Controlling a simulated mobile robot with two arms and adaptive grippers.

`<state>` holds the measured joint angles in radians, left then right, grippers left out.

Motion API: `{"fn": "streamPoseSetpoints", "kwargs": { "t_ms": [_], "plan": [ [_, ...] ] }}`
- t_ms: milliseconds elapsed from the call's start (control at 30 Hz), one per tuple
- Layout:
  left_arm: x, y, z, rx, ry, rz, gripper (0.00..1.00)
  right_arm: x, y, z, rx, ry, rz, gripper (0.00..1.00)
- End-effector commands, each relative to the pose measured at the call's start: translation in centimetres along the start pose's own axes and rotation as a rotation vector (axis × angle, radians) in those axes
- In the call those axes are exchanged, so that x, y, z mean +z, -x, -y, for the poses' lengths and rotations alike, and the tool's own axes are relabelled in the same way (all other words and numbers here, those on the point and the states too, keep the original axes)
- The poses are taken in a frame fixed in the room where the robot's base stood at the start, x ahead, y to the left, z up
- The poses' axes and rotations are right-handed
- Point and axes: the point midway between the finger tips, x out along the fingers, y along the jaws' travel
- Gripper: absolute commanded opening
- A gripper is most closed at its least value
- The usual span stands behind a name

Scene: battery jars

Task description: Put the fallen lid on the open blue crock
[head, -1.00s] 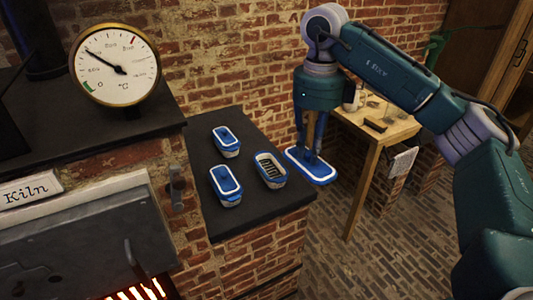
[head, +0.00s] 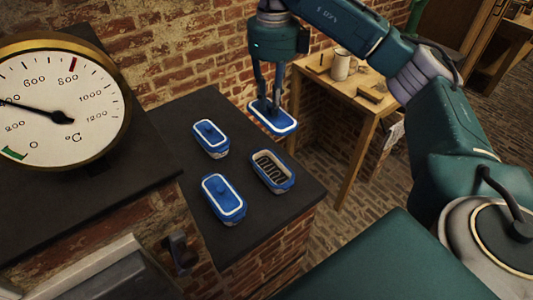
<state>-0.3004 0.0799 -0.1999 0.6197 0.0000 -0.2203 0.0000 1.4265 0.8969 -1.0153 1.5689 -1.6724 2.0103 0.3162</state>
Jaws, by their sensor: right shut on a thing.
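The open blue crock (head: 285,186) stands on the dark counter, rightmost of three crocks. Dark ribbed shapes show inside it. The blue lid with a white rim (head: 273,116) hangs in the air, above and behind the open crock in the picture. My right gripper (head: 270,104) points down and is shut on the lid's knob. The lid looks roughly level and apart from the crock. My left gripper is not in view.
Two lidded blue crocks (head: 211,139) (head: 223,199) stand left of the open one on the dark counter (head: 262,223). A large dial gauge (head: 60,105) stands at left. A wooden table (head: 345,92) with a mug (head: 343,65) is behind. A brick wall (head: 190,45) backs the counter.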

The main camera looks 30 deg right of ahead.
Motion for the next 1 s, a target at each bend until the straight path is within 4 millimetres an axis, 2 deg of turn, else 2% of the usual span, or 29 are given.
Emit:
{"fn": "streamPoseSetpoints", "kwargs": {
  "t_ms": [33,367,500,767,1000],
  "plan": [
    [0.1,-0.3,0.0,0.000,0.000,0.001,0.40,-0.1,-1.7,-0.1,0.005,0.002,-0.007,0.00],
    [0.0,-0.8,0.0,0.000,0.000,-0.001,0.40,-0.2,-9.8,-0.2,0.006,0.001,-0.006,0.00],
    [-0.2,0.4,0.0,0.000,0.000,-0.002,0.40,-0.2,-12.1,0.0,0.001,0.000,-0.004,0.00],
    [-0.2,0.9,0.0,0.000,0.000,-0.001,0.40,-0.1,-14.4,-0.1,0.001,0.000,-0.002,0.00],
    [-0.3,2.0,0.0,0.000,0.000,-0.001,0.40,-0.1,-17.4,-0.1,0.001,0.000,-0.003,0.00]
  ]
}}
